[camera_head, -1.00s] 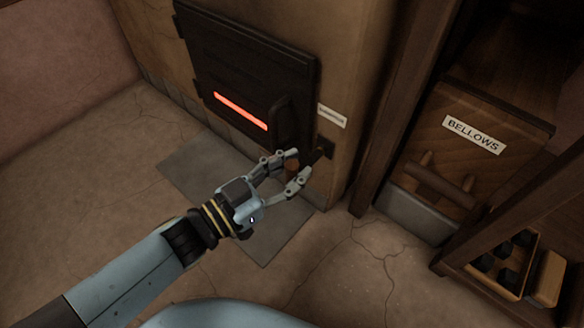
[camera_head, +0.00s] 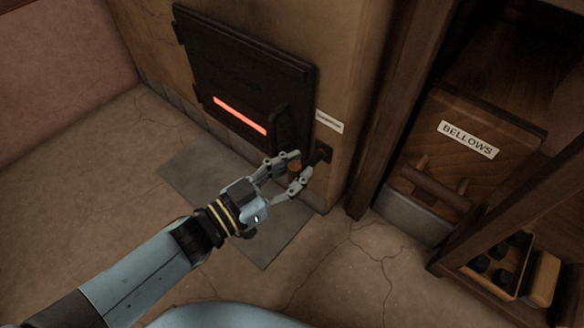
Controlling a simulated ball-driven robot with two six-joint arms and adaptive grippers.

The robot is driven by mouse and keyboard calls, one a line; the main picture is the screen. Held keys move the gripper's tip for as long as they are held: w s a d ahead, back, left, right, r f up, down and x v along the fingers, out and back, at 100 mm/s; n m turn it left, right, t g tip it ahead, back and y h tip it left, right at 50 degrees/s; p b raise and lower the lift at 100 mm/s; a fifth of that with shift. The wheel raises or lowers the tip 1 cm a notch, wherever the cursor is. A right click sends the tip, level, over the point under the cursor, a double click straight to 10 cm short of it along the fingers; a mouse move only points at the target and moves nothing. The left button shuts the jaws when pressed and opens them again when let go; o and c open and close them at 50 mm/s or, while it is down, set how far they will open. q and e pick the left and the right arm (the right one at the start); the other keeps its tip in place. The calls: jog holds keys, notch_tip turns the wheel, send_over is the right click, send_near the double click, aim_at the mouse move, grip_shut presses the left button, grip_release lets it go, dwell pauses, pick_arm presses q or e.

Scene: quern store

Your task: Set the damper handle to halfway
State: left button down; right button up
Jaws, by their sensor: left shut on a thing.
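The damper handle shows as a small brown knob (camera_head: 294,168) beside a dark mounting plate (camera_head: 322,152) on the right part of the furnace front, below a small pale label (camera_head: 329,121) too small to read. My left gripper (camera_head: 301,163) reaches in from the lower left and is shut on the knob, with one finger above it and one below. The fingers hide part of the handle, so its exact setting is hard to tell. My right gripper is not in view.
A black furnace door (camera_head: 245,75) with a glowing red slot (camera_head: 239,115) is left of the handle. A grey floor plate (camera_head: 215,195) lies below. Wooden bellows (camera_head: 480,120) with a label stand at right, behind a post. A tray of dark pieces (camera_head: 500,262) is lower right.

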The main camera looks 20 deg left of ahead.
pick_arm(q)
jog(key=shift+s+d+f, duration=0.15)
jog(key=shift+s+d, duration=0.1)
jog(key=c, duration=1.1)
grip_release()
jog(key=shift+d, duration=0.1)
jog(key=shift+w, duration=0.1)
jog(key=shift+s+a, duration=0.4)
jog(key=shift+a, duration=0.05)
jog(key=v, duration=1.1)
